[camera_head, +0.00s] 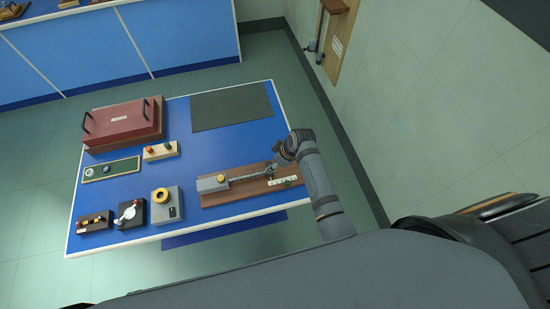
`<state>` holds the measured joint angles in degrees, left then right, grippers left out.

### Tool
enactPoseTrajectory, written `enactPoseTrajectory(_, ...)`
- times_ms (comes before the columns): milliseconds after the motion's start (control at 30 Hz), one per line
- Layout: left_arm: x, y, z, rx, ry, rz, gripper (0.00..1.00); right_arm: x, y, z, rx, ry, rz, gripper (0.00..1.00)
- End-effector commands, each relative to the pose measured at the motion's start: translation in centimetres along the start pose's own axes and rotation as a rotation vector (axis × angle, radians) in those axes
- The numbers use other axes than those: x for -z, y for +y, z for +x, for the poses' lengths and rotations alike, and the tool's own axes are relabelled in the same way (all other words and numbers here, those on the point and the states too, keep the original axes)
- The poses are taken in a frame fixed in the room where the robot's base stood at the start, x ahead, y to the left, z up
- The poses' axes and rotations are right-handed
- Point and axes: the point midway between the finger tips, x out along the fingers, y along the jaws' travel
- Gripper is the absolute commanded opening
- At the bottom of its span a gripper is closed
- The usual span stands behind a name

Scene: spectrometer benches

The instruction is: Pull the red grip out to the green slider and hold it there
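A wooden board (216,200) lies at the front right of the blue table. It bears a grey block (212,184) with a yellow knob, and a dark coil spring (247,174) runs right from the block. A pale scale strip (275,183) with a small green slider (289,180) lies along the board's right part. My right gripper (272,169) is low over the board at the spring's right end, close to the green slider. The red grip is not visible; my gripper may hide it. The fingers are too small and dark to tell open from shut. My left gripper is out of view.
A red case (122,125), a dark mat (230,106), a button box (160,151) and a green tray (112,169) occupy the table's back and left. A grey box with a yellow ring (167,205) stands left of the board. The table's middle is clear.

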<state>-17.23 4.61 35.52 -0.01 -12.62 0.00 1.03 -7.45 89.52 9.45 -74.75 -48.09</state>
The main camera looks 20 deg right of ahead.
Motion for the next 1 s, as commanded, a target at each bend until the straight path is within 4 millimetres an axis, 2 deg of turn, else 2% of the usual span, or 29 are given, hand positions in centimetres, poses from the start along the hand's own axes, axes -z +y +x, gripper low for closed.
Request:
enactPoseTrajectory(167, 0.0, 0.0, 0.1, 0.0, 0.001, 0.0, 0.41, -0.1, 0.0, 1.2, 0.002, -0.002, 0.0, 0.49)
enactPoseTrajectory(367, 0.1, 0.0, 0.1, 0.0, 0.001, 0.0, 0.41, -0.1, -0.1, 5.0, 0.003, -0.003, 0.001, 0.49)
enactPoseTrajectory(400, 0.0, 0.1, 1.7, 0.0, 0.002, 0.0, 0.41, -0.4, 0.0, 6.3, 0.0, 0.0, 0.0, 0.49)
enactPoseTrajectory(433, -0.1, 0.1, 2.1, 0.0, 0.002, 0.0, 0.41, -0.4, 0.0, 6.7, -0.001, 0.0, 0.001, 0.49)
enactPoseTrajectory(567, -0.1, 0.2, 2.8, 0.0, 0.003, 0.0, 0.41, -0.3, 0.0, 7.3, -0.001, -0.001, 0.002, 0.49)
enactPoseTrajectory(800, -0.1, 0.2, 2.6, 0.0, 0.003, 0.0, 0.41, -0.2, 0.0, 7.1, -0.001, -0.001, 0.002, 0.49)
enactPoseTrajectory(833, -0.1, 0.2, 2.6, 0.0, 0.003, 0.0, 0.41, -0.2, 0.0, 7.1, -0.001, -0.002, 0.002, 0.48)
enactPoseTrajectory(1000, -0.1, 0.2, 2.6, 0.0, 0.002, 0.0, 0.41, -0.2, 0.0, 7.1, -0.001, -0.002, 0.002, 0.25)
